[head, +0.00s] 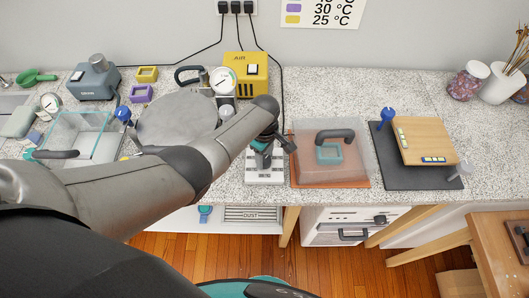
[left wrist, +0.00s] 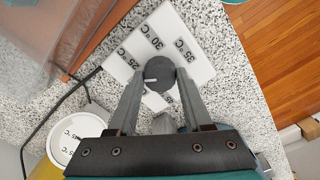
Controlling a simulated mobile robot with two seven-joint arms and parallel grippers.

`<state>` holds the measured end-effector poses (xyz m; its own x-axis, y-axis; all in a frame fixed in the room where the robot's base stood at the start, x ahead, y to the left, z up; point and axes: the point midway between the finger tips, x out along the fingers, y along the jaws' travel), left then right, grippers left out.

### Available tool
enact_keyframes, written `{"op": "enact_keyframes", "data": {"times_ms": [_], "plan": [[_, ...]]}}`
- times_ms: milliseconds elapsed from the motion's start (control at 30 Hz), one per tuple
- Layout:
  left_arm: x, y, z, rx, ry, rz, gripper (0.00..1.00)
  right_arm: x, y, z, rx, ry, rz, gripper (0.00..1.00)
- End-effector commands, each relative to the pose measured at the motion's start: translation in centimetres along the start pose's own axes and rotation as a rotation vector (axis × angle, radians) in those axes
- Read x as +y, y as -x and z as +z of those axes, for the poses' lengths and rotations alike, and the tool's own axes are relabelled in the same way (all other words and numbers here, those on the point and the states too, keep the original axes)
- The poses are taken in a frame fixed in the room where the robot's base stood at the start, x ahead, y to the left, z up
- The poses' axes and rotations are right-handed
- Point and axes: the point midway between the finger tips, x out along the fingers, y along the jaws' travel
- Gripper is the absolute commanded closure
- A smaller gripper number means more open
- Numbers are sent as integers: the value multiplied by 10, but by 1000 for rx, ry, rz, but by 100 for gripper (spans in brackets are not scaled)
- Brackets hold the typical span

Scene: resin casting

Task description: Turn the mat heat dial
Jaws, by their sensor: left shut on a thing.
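The mat heat dial is a round dark grey knob (left wrist: 163,68) on a white plate (left wrist: 197,62) marked 25, 30 and 35 °C, in the left wrist view. A white mark shows on the knob's left side, nearest the 25 °C label. My left gripper (left wrist: 160,84) has one finger on each side of the knob and is shut on it. In the head view, the left gripper (head: 268,146) reaches down over the white dial plate (head: 264,178), and the knob is hidden. The orange mat (head: 330,181) lies right of it under a clear cover with a dark handle. My right gripper is out of view.
A black mat (head: 394,177) with a wooden board (head: 425,135) lies farther right. A yellow AIR box (head: 246,68) and a round grey lid (head: 175,118) stand behind my arm. A glass-sided box (head: 82,130) is at left. Black cords run up the wall.

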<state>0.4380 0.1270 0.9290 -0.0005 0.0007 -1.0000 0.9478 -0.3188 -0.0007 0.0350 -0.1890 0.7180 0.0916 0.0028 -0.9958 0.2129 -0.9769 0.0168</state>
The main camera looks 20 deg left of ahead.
Motion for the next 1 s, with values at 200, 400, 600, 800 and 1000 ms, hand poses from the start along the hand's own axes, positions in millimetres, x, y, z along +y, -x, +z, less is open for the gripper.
{"op": "enact_keyframes", "data": {"times_ms": [200,400,600,800,1000], "plan": [[-1,0,2,-5,-205,-2,100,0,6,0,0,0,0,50],[0,0,2,-5,-395,-1,100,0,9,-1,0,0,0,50],[0,0,2,-5,-586,0,100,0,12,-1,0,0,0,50],[-1,0,2,-5,-775,-1,100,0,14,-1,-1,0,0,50],[-1,-1,2,-5,-964,0,100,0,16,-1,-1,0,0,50]]}}
